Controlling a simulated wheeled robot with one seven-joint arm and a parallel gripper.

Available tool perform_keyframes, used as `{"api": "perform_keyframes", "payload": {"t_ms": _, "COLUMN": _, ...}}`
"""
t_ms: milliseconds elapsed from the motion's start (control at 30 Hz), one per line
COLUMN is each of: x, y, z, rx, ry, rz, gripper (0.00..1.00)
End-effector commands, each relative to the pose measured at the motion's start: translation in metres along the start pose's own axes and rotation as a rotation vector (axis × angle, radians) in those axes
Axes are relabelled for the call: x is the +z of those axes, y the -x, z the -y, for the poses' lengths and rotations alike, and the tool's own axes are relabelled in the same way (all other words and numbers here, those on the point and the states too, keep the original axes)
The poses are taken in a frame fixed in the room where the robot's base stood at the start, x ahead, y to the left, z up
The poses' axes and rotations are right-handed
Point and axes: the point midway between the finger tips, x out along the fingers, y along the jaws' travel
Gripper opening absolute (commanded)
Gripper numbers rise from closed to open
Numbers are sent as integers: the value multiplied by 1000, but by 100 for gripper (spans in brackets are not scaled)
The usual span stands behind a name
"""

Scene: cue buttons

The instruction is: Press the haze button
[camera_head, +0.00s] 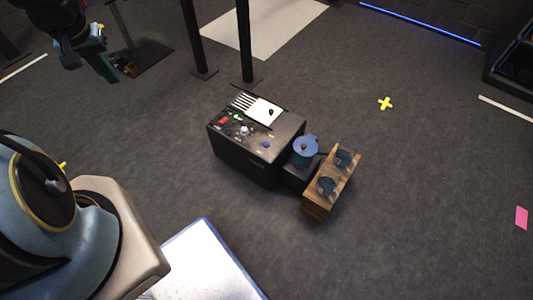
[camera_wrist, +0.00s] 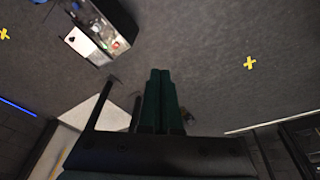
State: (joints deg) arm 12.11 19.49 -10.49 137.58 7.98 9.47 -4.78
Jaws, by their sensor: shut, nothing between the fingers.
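A black console (camera_head: 243,160) stands on the floor near the middle of the head view. Its top carries small controls: a red one (camera_head: 223,120), a green one (camera_head: 238,117), a whitish one (camera_head: 244,129) and a blue one (camera_head: 266,144). Labels are too small to read, so I cannot tell which is the haze button. The console's white panel (camera_wrist: 79,41) shows at the upper left of the wrist view. My gripper (camera_head: 108,76) is at the upper left of the head view, well apart from the console. Its green fingers (camera_wrist: 161,73) are together and empty in the wrist view.
A blue round canister (camera_head: 305,149) and a wooden box with dark cups (camera_head: 317,203) stand right beside the console. Black posts (camera_head: 244,45) rise behind it. A yellow cross (camera_head: 385,103) marks open dark floor to the right.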

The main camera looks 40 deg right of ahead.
Motion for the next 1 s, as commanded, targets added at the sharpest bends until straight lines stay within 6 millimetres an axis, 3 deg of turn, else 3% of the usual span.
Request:
{"api": "perform_keyframes", "payload": {"t_ms": 33, "x": -1, "y": -47, "z": -19, "rx": 29, "ry": -43, "rz": -9, "gripper": 0}}
{"api": "perform_keyframes", "payload": {"t_ms": 100, "x": -8, "y": -85, "z": -45, "rx": 71, "ry": -93, "rz": -31, "gripper": 0}}
{"api": "perform_keyframes", "payload": {"t_ms": 300, "x": -13, "y": -188, "z": -131, "rx": 219, "ry": -214, "rz": -89, "gripper": 0}}
{"api": "perform_keyframes", "payload": {"t_ms": 500, "x": 1, "y": -279, "z": -227, "rx": 401, "ry": -291, "rz": -140, "gripper": 0}}
{"api": "perform_keyframes", "payload": {"t_ms": 600, "x": 13, "y": -316, "z": -273, "rx": 494, "ry": -311, "rz": -162, "gripper": 0}}
{"api": "perform_keyframes", "payload": {"t_ms": 733, "x": 28, "y": -348, "z": -320, "rx": 596, "ry": -319, "rz": -182, "gripper": 0}}
{"api": "perform_keyframes", "payload": {"t_ms": 900, "x": 40, "y": -366, "z": -355, "rx": 674, "ry": -319, "rz": -198, "gripper": 0}}
{"api": "perform_keyframes", "payload": {"t_ms": 1000, "x": 41, "y": -368, "z": -362, "rx": 690, "ry": -318, "rz": -201, "gripper": 0}}
